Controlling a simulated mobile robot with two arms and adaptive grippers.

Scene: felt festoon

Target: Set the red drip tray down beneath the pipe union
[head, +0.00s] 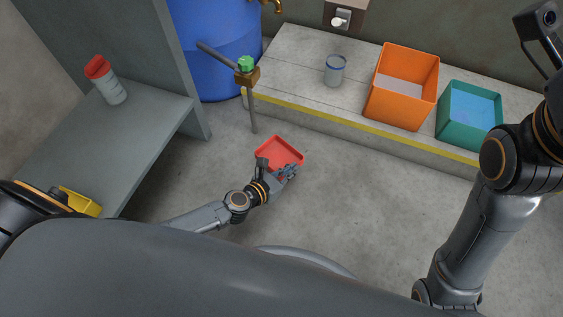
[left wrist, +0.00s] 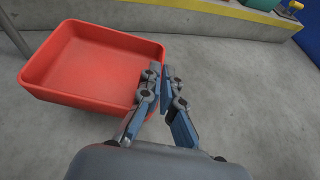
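The red drip tray (head: 279,149) is low over the floor, right of and nearer me than the thin upright post (head: 251,110). A pipe (head: 217,56) by the blue barrel meets a brown block (head: 247,78) with a green fitting (head: 245,63) at the post's top; this looks like the pipe union. My left gripper (head: 284,170) is at the tray's near right side. In the left wrist view, the tray (left wrist: 85,62) fills the left, and the gripper's fingers (left wrist: 161,80) close on its rim. Whether the tray touches the floor is unclear. My right gripper is out of view.
A concrete ledge with a yellow edge (head: 330,118) runs behind, bearing a glass jar (head: 335,72), an orange bin (head: 393,105) and a teal bin (head: 462,130). The blue barrel (head: 210,60) stands behind the post. A grey bench (head: 100,150) with a red-capped bottle (head: 112,88) is left. Floor right is clear.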

